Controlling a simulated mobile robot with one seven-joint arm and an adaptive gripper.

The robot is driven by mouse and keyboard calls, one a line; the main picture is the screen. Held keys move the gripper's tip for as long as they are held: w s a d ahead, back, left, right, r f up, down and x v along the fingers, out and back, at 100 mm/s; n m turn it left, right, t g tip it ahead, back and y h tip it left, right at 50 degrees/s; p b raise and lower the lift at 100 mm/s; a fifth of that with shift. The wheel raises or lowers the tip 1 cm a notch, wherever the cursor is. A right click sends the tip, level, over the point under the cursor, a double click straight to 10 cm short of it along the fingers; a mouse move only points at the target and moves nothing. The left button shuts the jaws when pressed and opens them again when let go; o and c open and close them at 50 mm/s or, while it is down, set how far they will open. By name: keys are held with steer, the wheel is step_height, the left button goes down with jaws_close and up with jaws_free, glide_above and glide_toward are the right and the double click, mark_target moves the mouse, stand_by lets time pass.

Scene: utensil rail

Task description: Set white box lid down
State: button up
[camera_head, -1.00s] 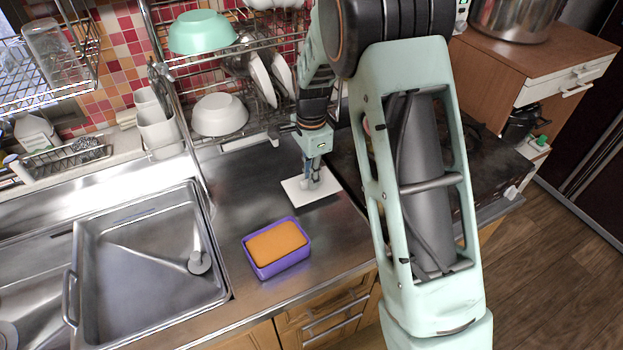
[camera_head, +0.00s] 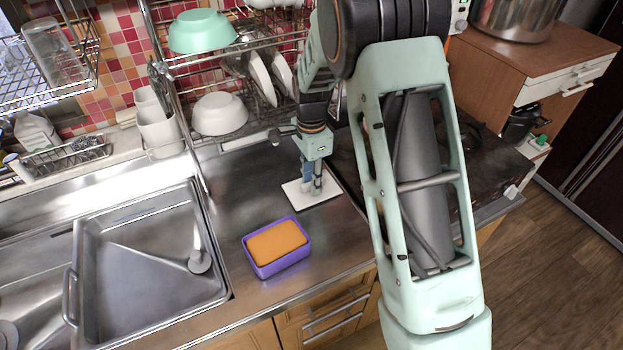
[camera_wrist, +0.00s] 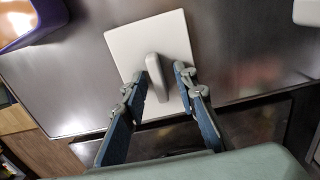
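The white box lid (camera_head: 326,192) lies flat on the steel counter, behind and right of the purple box (camera_head: 279,265) with its orange contents. In the wrist view the lid (camera_wrist: 122,48) shows as a white square with a grey upright handle (camera_wrist: 154,72) at its middle. My gripper (camera_head: 312,187) points down over the lid. In the wrist view my gripper (camera_wrist: 161,78) has its fingers apart, one on each side of the handle. A gap shows between the handle and the right finger; contact on the left is unclear.
The sink (camera_head: 150,255) is left of the box. A dish rack (camera_head: 225,60) with bowls and plates stands behind. A dark stove (camera_head: 490,165) adjoins the counter on the right. Bare counter (camera_head: 235,180) lies left of the lid.

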step_height(320, 180, up, 12)
stand_by(0.4)
steer(key=shift+a, duration=0.15)
